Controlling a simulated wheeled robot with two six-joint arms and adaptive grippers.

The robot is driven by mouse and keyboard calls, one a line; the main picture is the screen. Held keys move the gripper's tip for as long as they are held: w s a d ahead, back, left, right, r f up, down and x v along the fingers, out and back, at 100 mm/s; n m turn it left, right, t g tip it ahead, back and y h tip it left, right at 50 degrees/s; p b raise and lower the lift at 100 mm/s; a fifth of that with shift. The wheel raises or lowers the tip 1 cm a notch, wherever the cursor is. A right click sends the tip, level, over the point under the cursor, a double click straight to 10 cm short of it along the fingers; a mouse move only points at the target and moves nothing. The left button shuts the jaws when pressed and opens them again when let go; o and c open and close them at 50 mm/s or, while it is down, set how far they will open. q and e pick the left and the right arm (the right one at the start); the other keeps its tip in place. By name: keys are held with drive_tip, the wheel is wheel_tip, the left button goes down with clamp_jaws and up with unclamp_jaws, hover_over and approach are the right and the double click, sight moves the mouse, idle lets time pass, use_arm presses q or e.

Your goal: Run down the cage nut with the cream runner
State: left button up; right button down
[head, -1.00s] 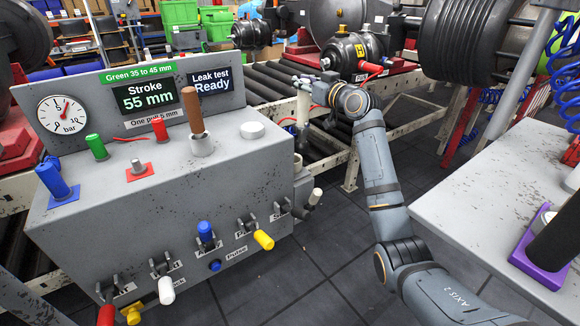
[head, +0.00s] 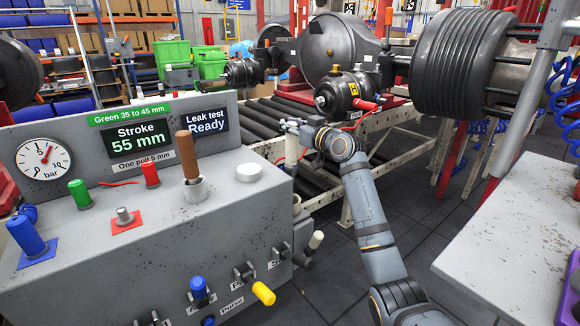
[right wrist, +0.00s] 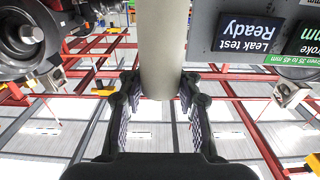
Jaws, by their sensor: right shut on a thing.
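My right gripper (head: 292,128) is shut on the cream runner (head: 291,152), a plain pale cylinder that hangs upright below the fingers, beside the right end of the grey test box. In the right wrist view the cream runner (right wrist: 163,50) stands between the two fingers. I cannot tell whether this is the cage nut. My left gripper is out of view.
The grey test box (head: 120,245) fills the left, with a gauge (head: 43,158) and a screen reading "Stroke 55 mm" (head: 140,137). Rollers (head: 265,118) run behind it. A grey table (head: 510,235) stands at right. Dark floor lies between.

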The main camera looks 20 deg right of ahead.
sight(295, 152)
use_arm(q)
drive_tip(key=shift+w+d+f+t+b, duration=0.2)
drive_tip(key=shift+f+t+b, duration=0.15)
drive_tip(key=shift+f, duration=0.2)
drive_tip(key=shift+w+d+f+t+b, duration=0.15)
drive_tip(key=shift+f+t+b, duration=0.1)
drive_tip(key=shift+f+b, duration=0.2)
use_arm(e)
wheel_tip(295, 152, down, 7)
drive_tip(key=shift+f, duration=0.2)
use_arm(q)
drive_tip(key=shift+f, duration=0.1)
use_arm(e)
drive_tip(key=c, duration=1.5)
unclamp_jaws()
drive_tip(key=shift+f, duration=0.35)
drive_tip(key=o, duration=0.5)
drive_tip(key=shift+s+r, duration=0.1)
drive_tip(key=shift+o, duration=0.4)
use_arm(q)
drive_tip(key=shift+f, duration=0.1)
